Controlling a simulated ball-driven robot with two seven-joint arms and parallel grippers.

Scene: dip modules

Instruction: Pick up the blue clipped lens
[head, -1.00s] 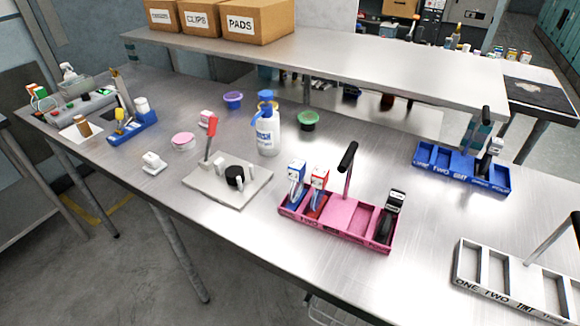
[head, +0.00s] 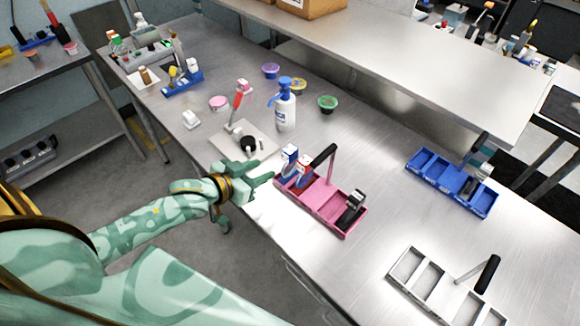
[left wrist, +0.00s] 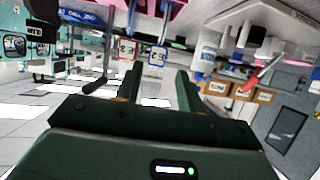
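A small white item with a blue clip, the blue clipped lens (head: 289,155), stands upright in the left end compartment of the pink tray (head: 325,205). A similar red-clipped one (head: 304,169) stands beside it. My left gripper (head: 270,170) is just left of the tray at the table's front edge, apart from the blue lens. In the left wrist view the gripper's fingers (left wrist: 158,75) are spread with nothing held. There the view is upside down, and the blue lens (left wrist: 158,55) shows beyond the fingers, the red one (left wrist: 129,50) to its left. My right gripper is not in view.
The pink tray has an upright black-topped handle (head: 326,155) and a black-and-white item (head: 353,207) at its right end. A grey plate (head: 240,140) and a blue-topped bottle (head: 285,108) stand behind. A blue tray (head: 450,183) and white tray (head: 440,285) are to the right.

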